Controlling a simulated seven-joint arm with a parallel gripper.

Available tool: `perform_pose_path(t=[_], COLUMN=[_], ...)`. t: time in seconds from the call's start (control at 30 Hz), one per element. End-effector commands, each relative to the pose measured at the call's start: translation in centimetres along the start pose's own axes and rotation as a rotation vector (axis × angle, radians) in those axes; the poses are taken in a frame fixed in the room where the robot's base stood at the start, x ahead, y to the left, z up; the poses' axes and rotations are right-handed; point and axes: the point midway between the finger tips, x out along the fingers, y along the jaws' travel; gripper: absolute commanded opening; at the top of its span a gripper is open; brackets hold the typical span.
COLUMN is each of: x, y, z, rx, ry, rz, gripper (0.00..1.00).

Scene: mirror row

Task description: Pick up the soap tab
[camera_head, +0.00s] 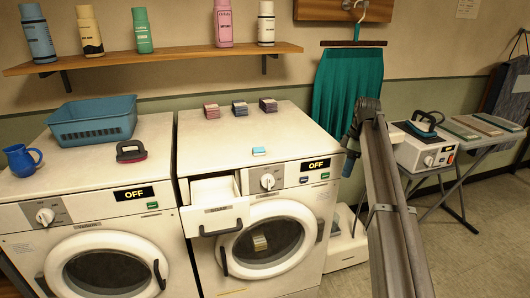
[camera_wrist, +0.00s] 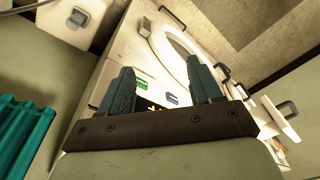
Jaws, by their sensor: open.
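The soap tab appears to be the small blue-and-white block (camera_head: 259,151) lying flat near the front of the right washer's top, just above its control panel. I cannot make it out in the wrist view. My gripper (camera_head: 350,160) hangs beside the right washer's right front corner, to the right of the block and apart from it. In the wrist view my gripper (camera_wrist: 164,88) shows two blue fingers spread wide with nothing between them. Behind them is the washer's front (camera_wrist: 130,60), tilted in the picture.
The left washer holds a blue basket (camera_head: 94,128), a mug (camera_head: 22,160) and a dark-red handled brush (camera_head: 131,152). A bottle shelf (camera_head: 160,58) hangs above.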

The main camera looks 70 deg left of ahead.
Motion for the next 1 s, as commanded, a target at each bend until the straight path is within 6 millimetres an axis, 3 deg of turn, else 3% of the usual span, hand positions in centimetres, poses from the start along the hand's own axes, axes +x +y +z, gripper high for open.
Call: perform_pose_path(t=[0.03, 0.3, 0.4, 0.5, 0.6, 0.73, 1.0], x=[-1.8, -8.8, -11.1, -12.7, -13.7, -13.7, -10.6], y=[0.4, -2.2, -3.6, -4.9, -5.7, -6.2, -6.4], z=[-3.8, -19.6, -24.2, -27.4, -29.2, -30.1, -30.0], rx=[-0.067, -0.389, -0.488, -0.559, -0.601, -0.622, -0.621], ry=[0.002, 0.011, 0.013, 0.015, 0.017, 0.018, 0.017], rz=[-0.003, -0.027, -0.034, -0.040, -0.044, -0.046, -0.047], gripper=[0.64, 0.64, 0.64, 0.64, 0.64, 0.64, 0.64])
